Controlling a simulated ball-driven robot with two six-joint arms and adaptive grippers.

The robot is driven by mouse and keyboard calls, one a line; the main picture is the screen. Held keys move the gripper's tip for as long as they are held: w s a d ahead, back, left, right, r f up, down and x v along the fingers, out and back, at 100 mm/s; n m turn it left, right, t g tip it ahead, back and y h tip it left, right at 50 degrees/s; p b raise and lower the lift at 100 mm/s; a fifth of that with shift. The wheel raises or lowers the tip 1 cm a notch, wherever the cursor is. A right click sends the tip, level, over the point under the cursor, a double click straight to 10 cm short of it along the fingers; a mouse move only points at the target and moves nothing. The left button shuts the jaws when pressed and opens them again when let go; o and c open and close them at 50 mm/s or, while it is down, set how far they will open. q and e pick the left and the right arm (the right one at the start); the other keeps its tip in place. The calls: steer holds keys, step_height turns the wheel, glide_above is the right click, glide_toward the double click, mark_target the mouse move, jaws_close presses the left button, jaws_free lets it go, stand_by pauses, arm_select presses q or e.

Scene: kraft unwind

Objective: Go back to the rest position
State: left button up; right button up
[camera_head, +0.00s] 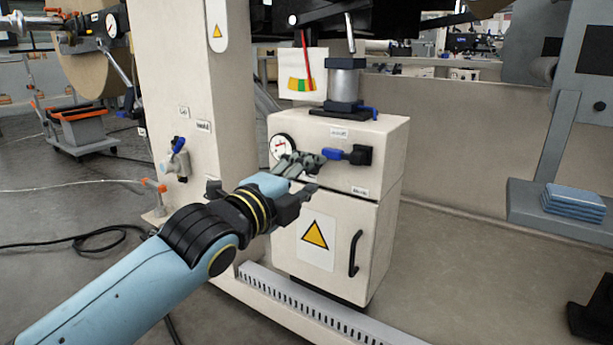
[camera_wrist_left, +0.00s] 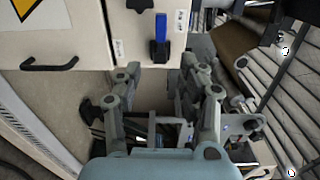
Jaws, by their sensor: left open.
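My left gripper (camera_head: 311,176) is in front of the pale cabinet (camera_head: 385,215), at the height of its upper panel. Its grey fingers stand apart with nothing between them. In the left wrist view the gripper (camera_wrist_left: 162,88) also shows spread and empty, with the cabinet door and a blue lever (camera_wrist_left: 161,32) beyond it. In the head view a blue-handled switch (camera_head: 345,155) sits just right of the upper fingers; I cannot tell the exact gap. A round gauge (camera_head: 282,146) is just behind the fingers, partly covered. My right gripper is not in view.
A pale post (camera_head: 185,75) with a blue-handled valve (camera_head: 178,158) stands left of the cabinet. A slotted grey rail (camera_head: 320,312) runs along the floor in front. Blue pads (camera_head: 573,202) lie on a grey shelf at the right. The floor at the lower right is mostly clear.

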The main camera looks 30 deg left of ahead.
arm_select(q)
steer(key=shift+f, duration=0.1)
steer(key=s+f+n+g+y+p, duration=0.1)
steer(key=s+f+n+g+p, duration=0.55)
steer(key=s+f, duration=0.85)
steer(key=s+f+n+g+p, duration=0.4)
steer(key=s+f+n+g, duration=0.55)
steer(key=s, duration=0.95)
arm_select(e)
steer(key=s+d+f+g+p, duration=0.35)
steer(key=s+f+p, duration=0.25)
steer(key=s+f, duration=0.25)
arm_select(q)
steer(key=s+a+f+n+p, duration=0.1)
steer(key=s+p, duration=0.4)
steer(key=s, duration=0.5)
steer(key=s+a+f+n+g+p, duration=0.1)
steer(key=s+f+p, duration=0.3)
steer(key=s, duration=0.6)
steer(key=shift+s+a+f+g+y+p, duration=0.2)
steer(key=shift+s+a+g+y+p, duration=0.1)
steer(key=shift+a+p, duration=0.3)
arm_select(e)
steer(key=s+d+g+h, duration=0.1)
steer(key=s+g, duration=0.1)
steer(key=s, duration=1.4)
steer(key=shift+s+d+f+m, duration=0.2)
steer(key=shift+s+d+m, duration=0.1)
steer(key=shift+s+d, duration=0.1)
